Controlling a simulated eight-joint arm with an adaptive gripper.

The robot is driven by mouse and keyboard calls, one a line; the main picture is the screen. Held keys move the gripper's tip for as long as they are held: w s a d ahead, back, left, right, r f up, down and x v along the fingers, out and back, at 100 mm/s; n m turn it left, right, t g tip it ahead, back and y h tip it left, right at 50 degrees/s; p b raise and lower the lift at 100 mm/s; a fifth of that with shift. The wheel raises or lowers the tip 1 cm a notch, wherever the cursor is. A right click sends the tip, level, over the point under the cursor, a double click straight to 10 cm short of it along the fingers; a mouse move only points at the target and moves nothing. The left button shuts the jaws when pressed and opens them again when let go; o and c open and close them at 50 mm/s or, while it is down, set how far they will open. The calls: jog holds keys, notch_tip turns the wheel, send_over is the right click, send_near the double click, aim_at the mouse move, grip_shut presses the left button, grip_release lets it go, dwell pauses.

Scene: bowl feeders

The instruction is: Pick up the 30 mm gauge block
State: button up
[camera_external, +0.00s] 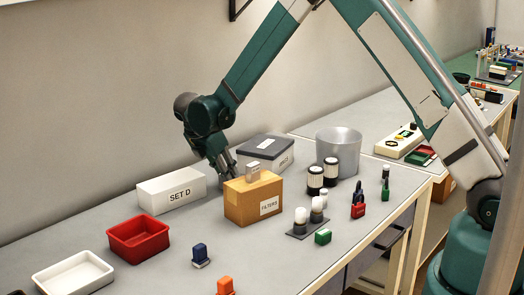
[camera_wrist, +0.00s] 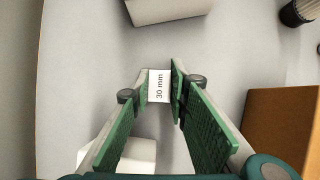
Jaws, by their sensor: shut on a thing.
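The 30 mm gauge block (camera_wrist: 159,87) is a small pale block with "30 mm" printed on its face. In the wrist view it sits between the green pads of my gripper (camera_wrist: 161,80), which is shut on it. In the external view my gripper (camera_external: 226,170) points down behind the cardboard FILTERS box, near the white SET D box. The block cannot be made out there, and the fingertips are partly hidden by the cardboard box. I cannot tell whether the block touches the table.
The cardboard FILTERS box (camera_external: 239,207), with a small clear case (camera_external: 253,170) on top, stands close to my gripper. The SET D box (camera_external: 160,192) is left and a dark-lidded box (camera_external: 266,147) behind. A red tray (camera_external: 138,239) stands farther left.

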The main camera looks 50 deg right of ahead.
jog(key=shift+r, duration=5)
